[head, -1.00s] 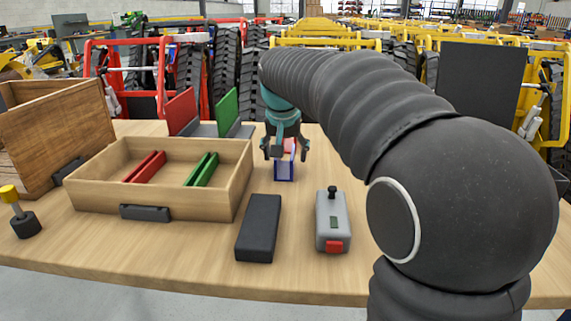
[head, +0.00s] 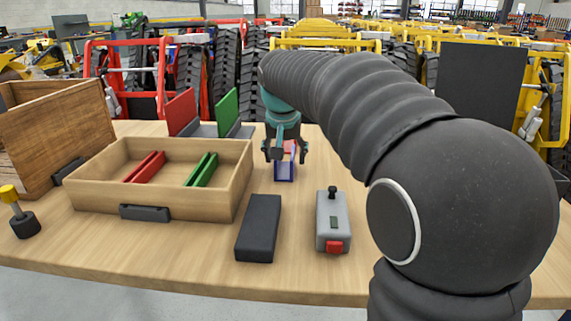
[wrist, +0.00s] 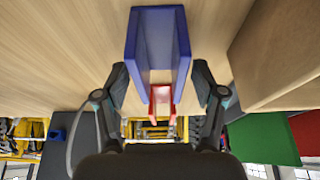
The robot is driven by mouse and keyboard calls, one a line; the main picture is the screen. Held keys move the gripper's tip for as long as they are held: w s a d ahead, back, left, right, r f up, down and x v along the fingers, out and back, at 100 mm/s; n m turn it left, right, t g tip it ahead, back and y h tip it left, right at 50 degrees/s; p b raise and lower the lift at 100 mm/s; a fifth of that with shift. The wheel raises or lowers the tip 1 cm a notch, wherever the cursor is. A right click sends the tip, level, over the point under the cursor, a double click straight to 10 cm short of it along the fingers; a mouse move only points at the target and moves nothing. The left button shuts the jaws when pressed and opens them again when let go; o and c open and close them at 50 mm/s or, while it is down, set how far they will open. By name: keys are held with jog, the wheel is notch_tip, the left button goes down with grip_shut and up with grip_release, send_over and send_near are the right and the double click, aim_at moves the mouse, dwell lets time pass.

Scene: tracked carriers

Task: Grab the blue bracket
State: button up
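The blue bracket (head: 284,178) is an upright U-shaped piece on the table, below my gripper (head: 285,155) in the head view. In the wrist view the blue bracket (wrist: 157,60) fills the top middle, between the two fingers of my gripper (wrist: 160,72). The fingers are spread on either side of it, open, with nothing clearly held. They look close to its side walls; contact cannot be told.
A smaller red bracket (wrist: 161,98) shows just beyond the blue one. A wooden tray (head: 100,197) with red and green pieces stands to the left. A black block (head: 258,228) and a grey box with a red button (head: 331,222) lie nearer the front.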

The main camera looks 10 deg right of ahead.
grip_shut()
